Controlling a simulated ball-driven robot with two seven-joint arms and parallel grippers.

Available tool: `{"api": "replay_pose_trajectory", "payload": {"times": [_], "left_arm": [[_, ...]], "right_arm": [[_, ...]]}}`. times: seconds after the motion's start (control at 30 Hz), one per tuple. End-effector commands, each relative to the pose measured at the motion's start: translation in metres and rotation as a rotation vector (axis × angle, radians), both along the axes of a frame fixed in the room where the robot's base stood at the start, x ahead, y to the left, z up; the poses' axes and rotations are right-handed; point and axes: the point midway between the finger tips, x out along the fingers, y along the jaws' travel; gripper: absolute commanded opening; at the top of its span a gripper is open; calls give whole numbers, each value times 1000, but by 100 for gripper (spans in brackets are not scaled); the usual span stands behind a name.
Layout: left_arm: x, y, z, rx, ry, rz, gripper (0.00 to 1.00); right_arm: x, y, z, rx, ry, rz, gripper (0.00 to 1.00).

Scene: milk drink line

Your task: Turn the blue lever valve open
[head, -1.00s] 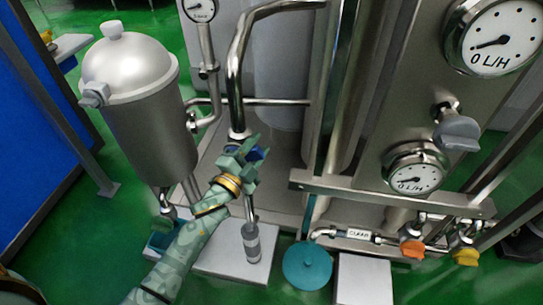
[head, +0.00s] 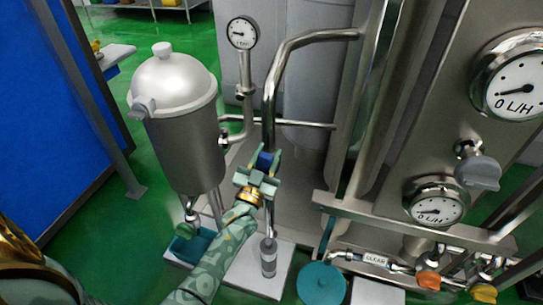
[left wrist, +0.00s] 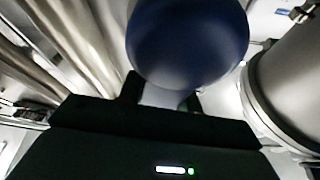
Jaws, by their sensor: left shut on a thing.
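The blue lever valve (head: 264,161) is on the vertical steel pipe in the middle of the head view. Only a bit of its blue handle shows between the fingers of my left gripper (head: 263,165). In the left wrist view the blue handle (left wrist: 187,42) is large and round, right at the fingers of the left gripper (left wrist: 165,95). My left gripper is shut on the handle. The lever's angle to the pipe is hidden by the gripper. My right gripper is not seen.
A steel tank with a domed lid (head: 178,110) stands left of the valve. A gauge (head: 242,33) rises behind it. A teal round lid (head: 321,284) is low in front.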

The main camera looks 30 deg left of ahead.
Motion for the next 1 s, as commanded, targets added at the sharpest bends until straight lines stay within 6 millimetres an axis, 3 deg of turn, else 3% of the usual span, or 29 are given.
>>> {"api": "replay_pose_trajectory", "payload": {"times": [0.33,0.93,0.97,1.0], "left_arm": [[-4,10,-2,-162,-39,0,0],[-5,12,-3,-203,-49,0,0],[-5,12,-3,-203,-49,-1,37],[-5,12,-3,-203,-49,-1,48]], "right_arm": [[-2,4,4,7,-7,-15,36],[-4,4,5,8,-5,-18,36],[-4,4,5,8,-5,-17,36],[-4,4,5,8,-5,-18,36]]}}
